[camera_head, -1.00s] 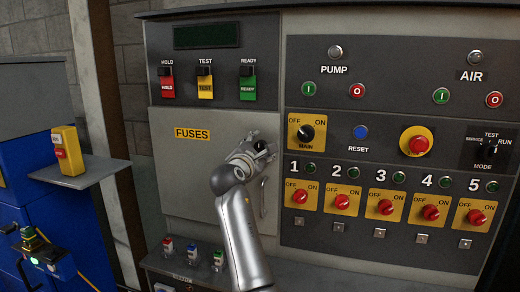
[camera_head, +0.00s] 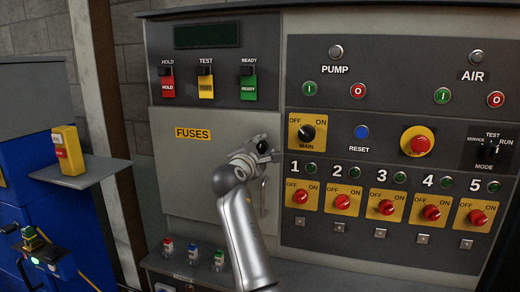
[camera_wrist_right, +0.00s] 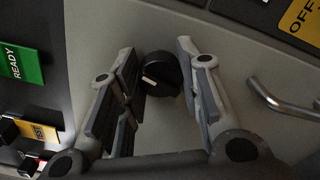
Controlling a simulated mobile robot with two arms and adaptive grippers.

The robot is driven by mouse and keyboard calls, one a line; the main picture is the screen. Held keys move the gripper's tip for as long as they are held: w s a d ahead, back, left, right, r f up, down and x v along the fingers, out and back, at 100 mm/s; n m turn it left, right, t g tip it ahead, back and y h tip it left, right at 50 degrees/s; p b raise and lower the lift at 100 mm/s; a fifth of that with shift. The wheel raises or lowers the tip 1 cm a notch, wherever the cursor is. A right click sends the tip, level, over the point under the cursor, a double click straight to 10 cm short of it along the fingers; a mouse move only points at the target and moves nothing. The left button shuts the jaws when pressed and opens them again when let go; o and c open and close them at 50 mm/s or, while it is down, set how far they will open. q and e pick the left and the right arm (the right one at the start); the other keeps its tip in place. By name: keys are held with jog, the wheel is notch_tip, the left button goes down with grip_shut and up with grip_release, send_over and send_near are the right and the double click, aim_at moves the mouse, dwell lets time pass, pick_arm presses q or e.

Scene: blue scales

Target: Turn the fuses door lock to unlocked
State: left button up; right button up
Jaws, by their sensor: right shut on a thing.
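The fuses door (camera_head: 180,150) is a pale grey panel with a yellow FUSES label, and it is closed. Its lock (camera_wrist_right: 166,84) is a round black knob with a short white mark, seen in the right wrist view. My right gripper (camera_wrist_right: 160,70) has its two fingers on either side of the knob and is shut on it. In the head view, my right gripper (camera_head: 264,151) is at the upper right of the door and mostly hides the lock. The white mark points toward the left finger in the wrist view. My left gripper is out of view.
A metal door handle (camera_wrist_right: 282,104) sits beside the lock, close to the right finger. The yellow MAIN switch plate (camera_head: 307,132) is just right of the gripper. Red, yellow and green switches (camera_head: 206,85) are above the door. A shelf (camera_head: 85,172) juts out at left.

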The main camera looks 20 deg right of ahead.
jog(key=m, duration=0.3)
jog(key=shift+m+b, duration=0.35)
jog(key=shift+m, duration=0.05)
jog(key=m+b, duration=0.1)
jog(key=m, duration=0.2)
jog(key=shift+f+m, duration=0.15)
jog(key=shift+m, duration=0.15)
jog(key=m+b, duration=0.2)
jog(key=m, duration=0.2)
jog(key=shift+m+b, duration=0.45)
jog(key=shift+m, duration=1.15)
jog(key=o, duration=1)
